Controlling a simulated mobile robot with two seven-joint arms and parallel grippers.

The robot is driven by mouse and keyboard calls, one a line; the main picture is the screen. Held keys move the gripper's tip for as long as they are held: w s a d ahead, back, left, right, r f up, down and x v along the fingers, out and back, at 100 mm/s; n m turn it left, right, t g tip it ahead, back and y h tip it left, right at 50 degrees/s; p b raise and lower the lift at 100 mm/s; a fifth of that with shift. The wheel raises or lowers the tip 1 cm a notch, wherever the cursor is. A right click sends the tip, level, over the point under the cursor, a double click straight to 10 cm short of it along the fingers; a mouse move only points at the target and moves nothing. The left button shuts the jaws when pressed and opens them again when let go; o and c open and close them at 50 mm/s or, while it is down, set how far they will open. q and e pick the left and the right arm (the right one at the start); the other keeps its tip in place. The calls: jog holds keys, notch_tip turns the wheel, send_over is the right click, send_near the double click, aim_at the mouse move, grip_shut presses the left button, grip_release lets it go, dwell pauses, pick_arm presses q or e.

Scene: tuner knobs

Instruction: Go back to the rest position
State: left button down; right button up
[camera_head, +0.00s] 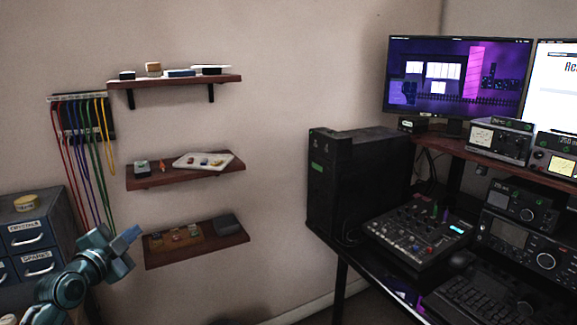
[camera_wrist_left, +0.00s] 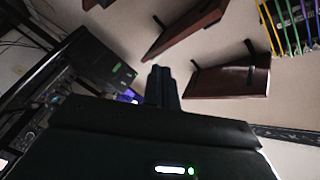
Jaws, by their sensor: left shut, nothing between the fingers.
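My left gripper (camera_head: 131,234) is at the lower left of the head view, in front of the left end of the lowest wall shelf (camera_head: 200,247). Its blue fingertips are together and nothing shows between them. In the left wrist view the shut fingers (camera_wrist_left: 160,84) point at the wall, with shelf undersides around them. My right gripper is not in either view.
Small parts lie on the shelves. A black computer tower (camera_head: 355,180), mixer (camera_head: 415,235), radios and monitors (camera_head: 455,78) fill the desk at right. Bare wall lies between.

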pick_arm(q)
jog(key=w+d+r+h+p, duration=0.1)
jog(key=w+d+p, duration=0.1)
jog(key=w+d, duration=0.55)
jog(key=a+n+y, duration=0.5)
jog(key=n, duration=0.5)
jog(key=s+d+f+m+g+h, duration=0.1)
jog(key=s+d+f, duration=0.3)
jog(key=f, duration=0.2)
jog(key=s+d+f+g+h, duration=0.1)
jog(key=s+d+f, duration=0.25)
jog(key=f, duration=0.25)
jog(key=s+d+f+g+h, duration=0.1)
jog(key=s+d+f, duration=0.3)
jog(key=s, duration=0.6)
jog(key=s+d+f+g+h, duration=0.1)
jog(key=s+d+f, duration=0.4)
jog(key=s, duration=0.6)
jog(key=s+d+f+g+h, duration=0.1)
jog(key=s+d+f, duration=0.3)
jog(key=s, duration=0.7)
jog(key=shift+d+f+n+g+h, duration=0.35)
jog(key=shift+d+g, duration=0.2)
jog(key=shift+g, duration=0.25)
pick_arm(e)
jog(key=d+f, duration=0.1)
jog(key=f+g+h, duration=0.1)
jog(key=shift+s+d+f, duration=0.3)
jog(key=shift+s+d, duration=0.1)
